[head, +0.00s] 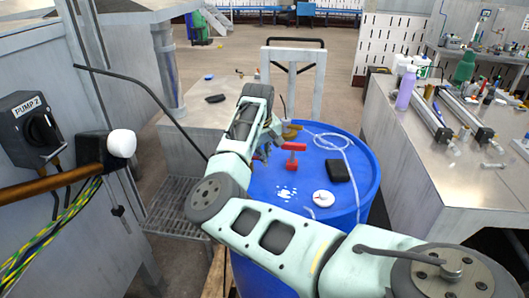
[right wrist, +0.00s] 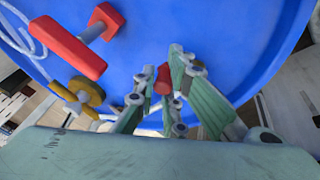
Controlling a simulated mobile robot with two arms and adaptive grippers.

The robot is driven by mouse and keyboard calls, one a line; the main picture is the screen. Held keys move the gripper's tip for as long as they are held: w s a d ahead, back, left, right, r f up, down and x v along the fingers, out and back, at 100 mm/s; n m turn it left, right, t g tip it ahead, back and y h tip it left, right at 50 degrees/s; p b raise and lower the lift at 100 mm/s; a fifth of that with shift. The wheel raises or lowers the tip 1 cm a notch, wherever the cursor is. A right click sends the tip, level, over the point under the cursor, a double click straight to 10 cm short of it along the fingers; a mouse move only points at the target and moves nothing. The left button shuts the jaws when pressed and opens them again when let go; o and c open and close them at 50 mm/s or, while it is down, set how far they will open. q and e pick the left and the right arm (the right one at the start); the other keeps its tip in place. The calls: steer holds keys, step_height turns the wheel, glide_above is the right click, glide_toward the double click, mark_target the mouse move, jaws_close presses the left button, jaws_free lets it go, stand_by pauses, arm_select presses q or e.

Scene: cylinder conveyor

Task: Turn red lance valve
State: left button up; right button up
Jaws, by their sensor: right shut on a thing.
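My right gripper (head: 266,147) is over the back left part of the blue drum (head: 258,200). In the right wrist view its fingers (right wrist: 160,82) are closed around a small red piece (right wrist: 163,79), which I take to be the red lance valve; the fingers hide much of it. A larger red T-shaped handle (right wrist: 68,48) stands on the drum lid, apart from the fingers. It also shows in the head view (head: 292,154), just right of the gripper. A brass-coloured fitting (right wrist: 85,95) is left of the fingers. My left gripper is out of view.
A black box (head: 338,170), a white round cap (head: 323,198) and a clear hose (head: 325,140) lie on the drum lid. A hand truck (head: 293,75) stands behind the drum. A metal bench (head: 415,165) is to the right, and a pump switch panel (head: 35,130) to the left.

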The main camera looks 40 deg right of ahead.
steer(key=shift+o, duration=0.2)
steer(key=shift+a+f+b, duration=0.15)
steer(key=shift+a+b, duration=0.15)
steer(key=shift+a, duration=0.25)
steer(key=shift+s+a, duration=0.25)
steer(key=shift+a, duration=0.2)
steer(key=shift+o, duration=0.3)
steer(key=shift+a+b, duration=0.4)
steer(key=shift+b, duration=0.15)
steer(key=shift+o, duration=0.2)
steer(key=shift+a+r, duration=0.2)
steer(key=shift+r, duration=0.05)
